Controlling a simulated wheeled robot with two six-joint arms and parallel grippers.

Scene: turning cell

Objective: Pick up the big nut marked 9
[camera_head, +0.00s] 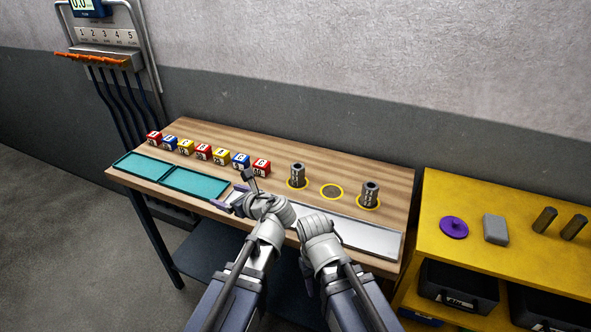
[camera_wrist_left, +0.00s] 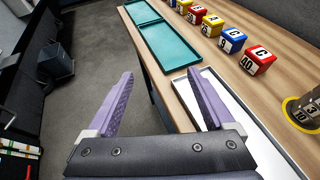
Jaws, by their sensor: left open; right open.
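Two upright stacks of grey nut-like pieces with number labels stand on yellow-ringed spots on the wooden bench, one left (camera_head: 297,175) and one right (camera_head: 370,194). In the left wrist view, part of one stack (camera_wrist_left: 306,110) shows at the right edge. I cannot make out a 9 on any piece. My left gripper (camera_head: 238,198) is open and empty near the bench's front edge, left of both stacks; its purple fingers (camera_wrist_left: 160,73) stand wide apart in the wrist view. My right arm's wrist shows in the head view, but its fingers are hidden.
A row of red, blue and yellow lettered blocks (camera_head: 203,151) stands at the back left, behind teal trays (camera_head: 195,183). A long white tray (camera_head: 365,235) lies along the front edge. A yellow bench (camera_head: 470,198) stands right.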

